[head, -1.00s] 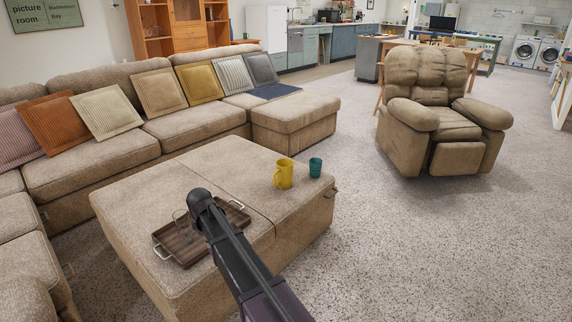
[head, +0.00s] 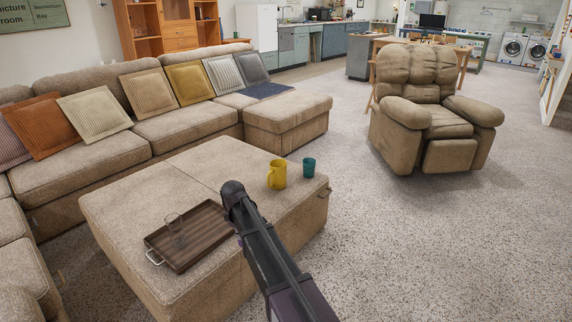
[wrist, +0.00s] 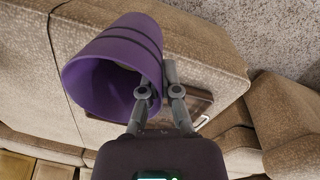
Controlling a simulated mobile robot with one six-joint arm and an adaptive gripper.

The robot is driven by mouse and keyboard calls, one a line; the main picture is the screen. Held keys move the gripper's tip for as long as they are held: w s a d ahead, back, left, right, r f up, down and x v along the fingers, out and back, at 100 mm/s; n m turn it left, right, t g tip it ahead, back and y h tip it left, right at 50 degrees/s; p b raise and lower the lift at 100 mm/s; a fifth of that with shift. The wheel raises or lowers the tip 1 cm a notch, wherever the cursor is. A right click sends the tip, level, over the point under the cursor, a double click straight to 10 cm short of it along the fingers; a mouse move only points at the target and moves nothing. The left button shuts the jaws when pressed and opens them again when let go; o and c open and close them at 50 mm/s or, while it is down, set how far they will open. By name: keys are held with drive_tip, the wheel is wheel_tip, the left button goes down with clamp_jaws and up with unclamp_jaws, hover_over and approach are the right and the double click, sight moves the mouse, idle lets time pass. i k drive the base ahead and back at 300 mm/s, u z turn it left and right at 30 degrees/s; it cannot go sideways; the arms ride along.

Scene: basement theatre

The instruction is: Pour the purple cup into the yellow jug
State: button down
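The purple cup (wrist: 108,68) fills the upper left of the wrist view, tilted in the picture with its mouth toward the lower left. My gripper (wrist: 156,75) is closed on its wall near the rim, one finger on each side. I cannot see what is inside the cup. In the head view my arm hides both the gripper and the cup. The yellow jug (head: 277,175) stands upright on the beige ottoman (head: 205,158), beyond my arm and to its right. The jug's inside is not visible.
A teal cup (head: 309,168) stands just right of the jug, near the ottoman's edge. A brown tray (head: 205,247) with a clear glass (head: 176,230) lies left of my arm. A sofa (head: 180,130) is behind, an armchair (head: 425,110) to the right. Floor between is clear.

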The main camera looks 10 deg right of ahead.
sight(277, 174)
drive_tip(key=z, duration=0.4)
drive_tip(key=i, duration=1)
drive_tip(key=z, duration=0.05)
